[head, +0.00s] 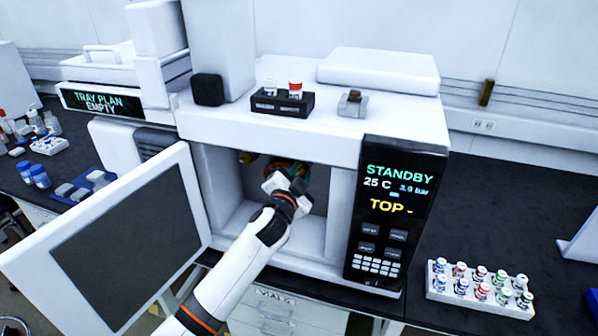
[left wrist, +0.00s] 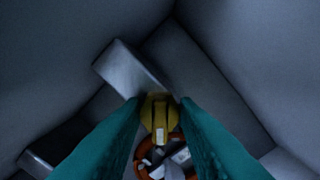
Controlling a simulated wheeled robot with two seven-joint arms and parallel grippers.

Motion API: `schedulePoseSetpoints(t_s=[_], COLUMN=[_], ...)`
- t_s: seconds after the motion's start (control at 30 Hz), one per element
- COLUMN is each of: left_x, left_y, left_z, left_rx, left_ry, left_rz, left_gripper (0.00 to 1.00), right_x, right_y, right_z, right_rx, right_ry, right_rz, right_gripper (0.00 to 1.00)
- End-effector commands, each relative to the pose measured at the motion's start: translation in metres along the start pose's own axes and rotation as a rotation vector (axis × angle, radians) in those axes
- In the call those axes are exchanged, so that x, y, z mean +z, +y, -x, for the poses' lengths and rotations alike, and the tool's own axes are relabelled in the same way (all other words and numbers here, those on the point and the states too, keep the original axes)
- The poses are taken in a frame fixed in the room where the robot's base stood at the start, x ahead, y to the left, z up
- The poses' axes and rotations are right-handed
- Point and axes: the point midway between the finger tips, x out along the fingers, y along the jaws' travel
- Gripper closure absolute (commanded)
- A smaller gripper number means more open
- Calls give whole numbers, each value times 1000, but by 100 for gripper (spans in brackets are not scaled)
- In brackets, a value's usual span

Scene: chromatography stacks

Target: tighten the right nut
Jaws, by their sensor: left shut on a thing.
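My left arm reaches through the open door into the lit-front cabinet's compartment (head: 235,200). My left gripper (head: 288,168) is inside it, and its teal fingers are partly hidden by my wrist. In the left wrist view, the fingers are shut on a yellow nut (left wrist: 160,108) at the end of a grey metal block (left wrist: 130,68). An orange ring (left wrist: 143,155) with white and dark parts lies just beyond the fingers. I cannot tell from the frames whether this is the right nut. My right gripper is not in view.
The open door (head: 125,235) stands to the left of my arm. The display panel (head: 390,215) reads STANDBY, 25 C and TOP. A dark vial holder (head: 282,104) sits on top of the cabinet. A white vial rack (head: 480,300) stands on the bench at right.

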Motion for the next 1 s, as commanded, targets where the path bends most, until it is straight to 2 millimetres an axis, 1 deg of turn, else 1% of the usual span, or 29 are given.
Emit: schedulePoseSetpoints(t_s=[0.3,0.6,0.8,1.0], left_x=[0,-1,-1,-1], left_y=[-1,-2,-2,-2], left_z=[0,0,0,0], left_rx=[-1,-2,-1,-1], left_ry=[1,2,1,1], left_rz=[-304,-565,-695,-776], left_gripper=[95,95,95,95], right_x=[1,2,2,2], right_y=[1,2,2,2], right_z=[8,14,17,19], right_rx=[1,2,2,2], right_ry=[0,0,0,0], right_rz=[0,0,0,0], right_gripper=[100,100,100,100])
